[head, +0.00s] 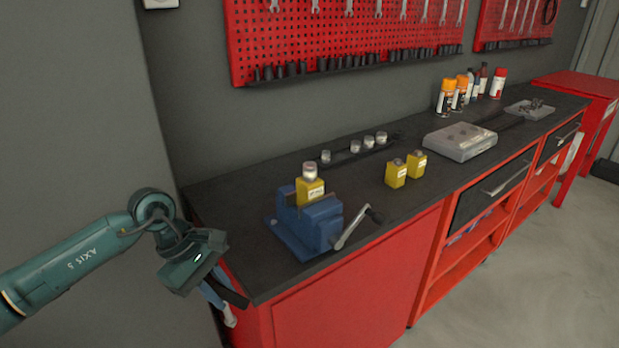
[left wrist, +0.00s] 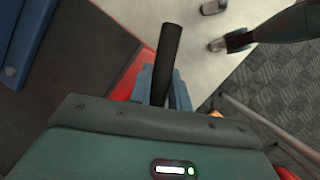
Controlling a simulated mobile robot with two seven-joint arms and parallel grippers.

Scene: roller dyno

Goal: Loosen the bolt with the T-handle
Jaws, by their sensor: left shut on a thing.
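My left gripper (head: 222,303) is just off the left front corner of the workbench, in front of the blue vise. In the left wrist view its blue fingers (left wrist: 180,92) are shut on a black bar (left wrist: 167,55), which looks like the T-handle grip. The bar also shows in the head view (head: 236,297); its lower part is hidden. The blue vise (head: 305,228) holds a yellow block (head: 309,189) with a silver cylinder (head: 310,170) on top. I cannot pick out the bolt for certain. My right gripper is not in view.
Two yellow blocks (head: 396,174) with dark tops stand right of the vise. Silver pieces (head: 355,146) stand on a dark strip behind. A grey case (head: 460,142) and spray cans (head: 447,97) are farther right.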

